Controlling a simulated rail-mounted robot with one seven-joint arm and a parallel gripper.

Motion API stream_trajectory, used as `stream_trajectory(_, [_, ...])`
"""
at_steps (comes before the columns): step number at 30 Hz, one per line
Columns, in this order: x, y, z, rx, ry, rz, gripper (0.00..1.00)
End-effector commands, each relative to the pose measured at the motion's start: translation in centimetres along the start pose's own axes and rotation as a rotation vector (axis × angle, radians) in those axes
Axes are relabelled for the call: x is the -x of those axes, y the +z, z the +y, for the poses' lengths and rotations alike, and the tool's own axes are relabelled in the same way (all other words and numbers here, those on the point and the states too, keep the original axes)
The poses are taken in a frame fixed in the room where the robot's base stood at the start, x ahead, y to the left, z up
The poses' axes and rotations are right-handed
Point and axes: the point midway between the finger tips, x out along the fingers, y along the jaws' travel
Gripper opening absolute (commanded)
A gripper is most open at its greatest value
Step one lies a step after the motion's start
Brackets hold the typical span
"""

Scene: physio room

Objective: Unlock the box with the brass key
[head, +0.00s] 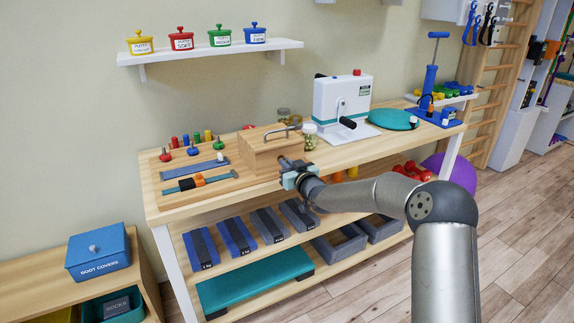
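A light wooden box (258,150) with a metal bar or handle on top stands on the wooden workbench (345,153). It is the likeliest match for the task's box; I cannot make out a lock on it. My gripper (285,163) is at the box's front right side, very close to it or touching; I cannot tell which. The fingers are small and partly merged with the box in this view, so their opening is unclear. I cannot make out a brass key; it may be hidden at the fingers.
A wooden board with coloured pegs and tools (195,183) lies left of the box. A small jar (309,136) and a white crank machine (341,102) stand to the right, then a teal disc (392,119). A shelf with putty pots (210,52) hangs above.

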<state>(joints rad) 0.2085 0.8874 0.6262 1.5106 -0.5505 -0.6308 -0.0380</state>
Motion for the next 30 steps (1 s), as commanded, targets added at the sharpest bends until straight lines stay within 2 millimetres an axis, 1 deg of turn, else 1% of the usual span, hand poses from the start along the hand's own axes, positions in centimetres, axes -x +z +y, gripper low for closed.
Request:
stream_trajectory(8, [0.03, 0.11, 0.04, -0.032, 0.0, -0.001, 0.0])
stream_trajectory(14, [0.05, 0.21, 0.11, -0.133, 0.001, 0.0, 0.0])
stream_trajectory(20, [0.07, 0.29, 0.18, -0.3, 0.001, -0.001, 0.0])
stream_trajectory(30, [0.06, 0.34, 0.23, -0.625, 0.001, -0.001, 0.0])
